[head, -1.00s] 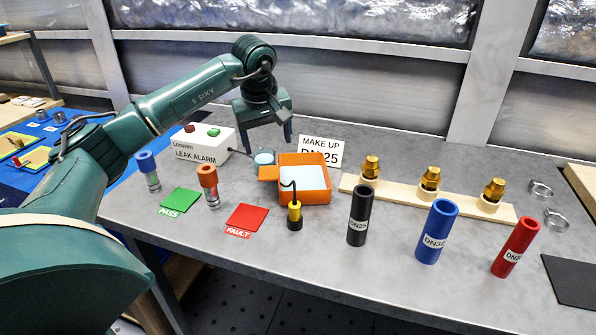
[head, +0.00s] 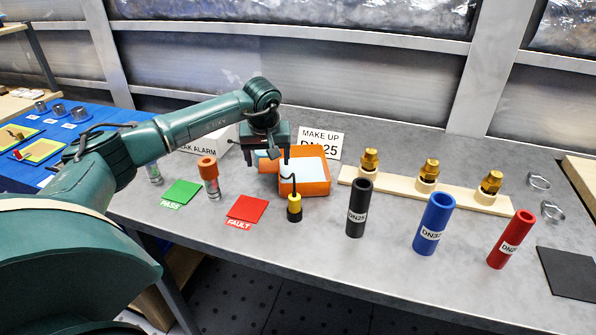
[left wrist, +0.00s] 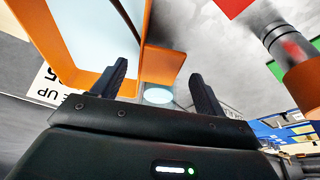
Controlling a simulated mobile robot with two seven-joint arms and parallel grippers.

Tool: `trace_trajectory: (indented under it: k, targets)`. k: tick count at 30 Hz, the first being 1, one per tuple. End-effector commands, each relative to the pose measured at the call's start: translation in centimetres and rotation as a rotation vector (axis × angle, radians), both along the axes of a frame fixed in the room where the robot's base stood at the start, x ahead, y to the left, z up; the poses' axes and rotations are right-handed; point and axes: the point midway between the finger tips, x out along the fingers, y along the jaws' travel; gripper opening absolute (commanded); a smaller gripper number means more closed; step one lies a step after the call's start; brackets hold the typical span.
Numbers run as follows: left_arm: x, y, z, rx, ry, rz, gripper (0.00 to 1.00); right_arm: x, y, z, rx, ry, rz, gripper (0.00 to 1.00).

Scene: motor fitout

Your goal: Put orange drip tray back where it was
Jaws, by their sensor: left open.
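The orange drip tray (head: 318,187) stands on the grey bench in front of the MAKE UP DN25 card (head: 320,143), its pale inside facing up. My left gripper (head: 268,160) is open over the tray's left side, fingers pointing down around its orange handle tab. In the left wrist view the tray (left wrist: 146,40) fills the upper left, and its tab shows between and beyond the two fingertips (left wrist: 160,80). I cannot tell whether the fingers touch it. A pale round disc (left wrist: 158,95) lies on the bench near the tab. My right gripper is not in view.
A black-and-yellow probe (head: 294,207) stands close in front of the tray, its cable looping up beside it. The green PASS pad (head: 181,193), red FAULT pad (head: 247,208) and an orange-capped cylinder (head: 209,177) are to the left. A black DN25 tube (head: 359,208) stands to the right.

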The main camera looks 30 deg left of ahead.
Motion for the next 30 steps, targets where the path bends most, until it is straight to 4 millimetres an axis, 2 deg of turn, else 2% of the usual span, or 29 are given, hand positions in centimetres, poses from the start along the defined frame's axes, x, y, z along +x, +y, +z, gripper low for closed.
trace_trajectory:
  k: [3, 6, 14, 30]
  targets:
    - [0.3, 0.0, -1.9, -0.002, 0.004, 0.001, 0.73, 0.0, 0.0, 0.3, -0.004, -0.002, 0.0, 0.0]
    - [0.5, 0.3, -2.8, 0.0, 0.002, 0.0, 0.73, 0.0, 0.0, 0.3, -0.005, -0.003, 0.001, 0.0]
    - [0.6, 0.4, -3.1, 0.001, 0.001, 0.0, 0.73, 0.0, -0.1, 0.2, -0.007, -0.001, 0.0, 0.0]
    - [0.6, 0.4, -3.1, 0.0, 0.0, 0.001, 0.3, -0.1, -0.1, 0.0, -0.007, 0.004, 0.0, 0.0]
